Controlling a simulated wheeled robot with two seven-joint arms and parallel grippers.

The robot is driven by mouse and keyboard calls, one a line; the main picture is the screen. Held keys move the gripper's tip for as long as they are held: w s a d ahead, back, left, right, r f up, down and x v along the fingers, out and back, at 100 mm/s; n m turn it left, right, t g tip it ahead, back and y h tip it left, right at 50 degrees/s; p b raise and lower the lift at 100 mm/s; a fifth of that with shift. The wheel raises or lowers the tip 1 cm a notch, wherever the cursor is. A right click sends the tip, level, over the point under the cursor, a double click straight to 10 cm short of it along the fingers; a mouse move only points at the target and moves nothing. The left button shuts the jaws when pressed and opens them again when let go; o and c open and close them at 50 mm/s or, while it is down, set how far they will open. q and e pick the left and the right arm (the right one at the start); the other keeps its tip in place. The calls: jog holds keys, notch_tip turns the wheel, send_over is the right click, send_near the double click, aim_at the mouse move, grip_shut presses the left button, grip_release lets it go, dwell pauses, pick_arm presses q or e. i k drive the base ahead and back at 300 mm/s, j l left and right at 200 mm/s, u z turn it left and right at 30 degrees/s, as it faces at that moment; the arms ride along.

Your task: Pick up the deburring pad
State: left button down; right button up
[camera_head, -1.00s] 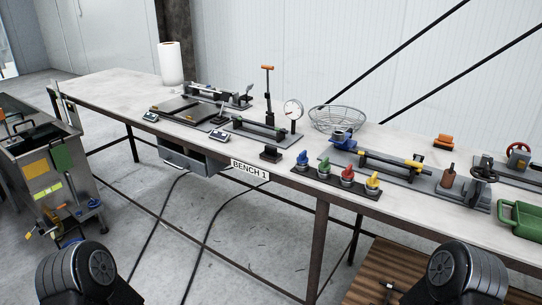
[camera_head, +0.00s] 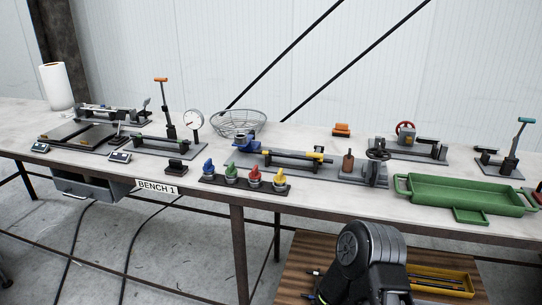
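An orange block with a darker base (camera_head: 342,130) lies at the back of the bench, right of the wire basket. It looks most like the deburring pad, but it is small and I cannot be sure. A small dark block (camera_head: 176,166) sits near the bench's front edge, above the BENCH 1 label; I cannot tell what it is. A black link of my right arm rises at the lower middle right, in front of the bench and well apart from both blocks. Neither gripper's fingers show.
The bench (camera_head: 330,205) holds a wire basket (camera_head: 238,123), a row of coloured knobs (camera_head: 254,178), a clamp fixture (camera_head: 300,162), a dial gauge (camera_head: 193,121) and a green tray (camera_head: 465,190). Below it are a wooden surface (camera_head: 300,260) and a yellow tray (camera_head: 440,282).

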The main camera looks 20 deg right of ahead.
aim_at(175, 168)
jog(key=i+j+z, duration=0.1)
jog(key=z, duration=1.2)
jog(key=j+z, duration=0.75)
jog(key=j, duration=0.25)
jog(key=k+j+z, duration=0.2)
jog(key=j+z, duration=0.2)
jog(key=k+j+z, duration=0.15)
jog(key=j+z, duration=0.25)
jog(key=j, duration=0.15)
jog(key=k+j, duration=0.2)
jog(key=j, duration=0.25)
jog(key=k+j, duration=0.25)
jog(key=j, duration=0.15)
jog(key=k+j+z, duration=0.1)
jog(key=j, duration=0.35)
jog(key=k+j, duration=0.35)
jog(key=j, duration=0.1)
